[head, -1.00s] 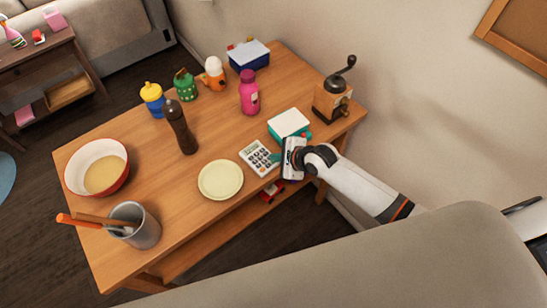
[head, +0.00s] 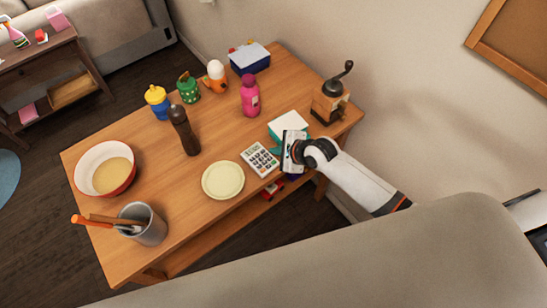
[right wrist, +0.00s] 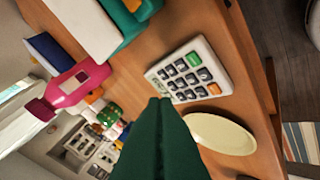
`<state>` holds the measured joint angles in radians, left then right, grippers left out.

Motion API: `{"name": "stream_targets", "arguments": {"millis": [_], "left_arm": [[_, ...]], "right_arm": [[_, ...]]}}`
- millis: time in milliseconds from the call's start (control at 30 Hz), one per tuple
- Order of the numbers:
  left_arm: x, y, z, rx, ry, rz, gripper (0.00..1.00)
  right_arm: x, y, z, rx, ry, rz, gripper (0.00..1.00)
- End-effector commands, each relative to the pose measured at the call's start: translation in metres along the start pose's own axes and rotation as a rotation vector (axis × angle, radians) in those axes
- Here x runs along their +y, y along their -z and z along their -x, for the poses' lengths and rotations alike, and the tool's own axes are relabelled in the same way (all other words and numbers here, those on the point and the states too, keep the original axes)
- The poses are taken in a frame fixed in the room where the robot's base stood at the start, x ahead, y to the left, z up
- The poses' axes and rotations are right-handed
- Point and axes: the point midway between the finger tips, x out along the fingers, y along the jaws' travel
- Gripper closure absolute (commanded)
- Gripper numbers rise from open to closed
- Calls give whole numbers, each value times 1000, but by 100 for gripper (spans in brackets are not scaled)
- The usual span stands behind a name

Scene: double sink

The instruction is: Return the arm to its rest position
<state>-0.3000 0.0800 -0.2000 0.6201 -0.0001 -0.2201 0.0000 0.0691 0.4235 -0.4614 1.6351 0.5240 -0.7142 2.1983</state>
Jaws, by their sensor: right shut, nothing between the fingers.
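My right gripper (head: 277,152) is just right of the calculator (head: 261,160) over the wooden table. Its dark green fingers (right wrist: 160,102) are closed together, with nothing between them in the right wrist view. The white calculator (right wrist: 189,71) lies beyond the fingertips there. My right arm reaches in from the right, over the table's near right edge. A white-topped teal box (head: 289,127) sits just behind the gripper, which hides part of it. My left gripper is in neither view.
A cream plate (head: 223,180), grey cup with utensils (head: 147,226), bowl (head: 104,171) and dark pepper mill (head: 184,132) stand on the table (head: 180,233). A pink bottle (head: 250,97) and coffee grinder (head: 328,104) stand farther back. A beige sofa back (head: 400,255) fills the foreground.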

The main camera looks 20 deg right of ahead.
Motion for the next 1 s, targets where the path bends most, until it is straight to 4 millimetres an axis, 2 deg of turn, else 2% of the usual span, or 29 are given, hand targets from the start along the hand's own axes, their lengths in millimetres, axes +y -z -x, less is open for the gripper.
{"name": "stream_targets", "arguments": {"millis": [67, 700, 767, 867, 1000], "left_arm": [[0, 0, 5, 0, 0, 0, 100], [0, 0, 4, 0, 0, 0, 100], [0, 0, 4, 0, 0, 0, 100], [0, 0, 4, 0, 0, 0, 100], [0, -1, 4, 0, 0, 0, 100]], "right_arm": [[4, 4, 5, 0, 0, 0, 100], [-1, 5, 7, -2, 7, 35, 100], [-9, 8, 11, -7, 20, 103, 100], [-29, 16, 25, -18, 56, 306, 100], [-61, 24, 59, -46, 130, 706, 100]]}}
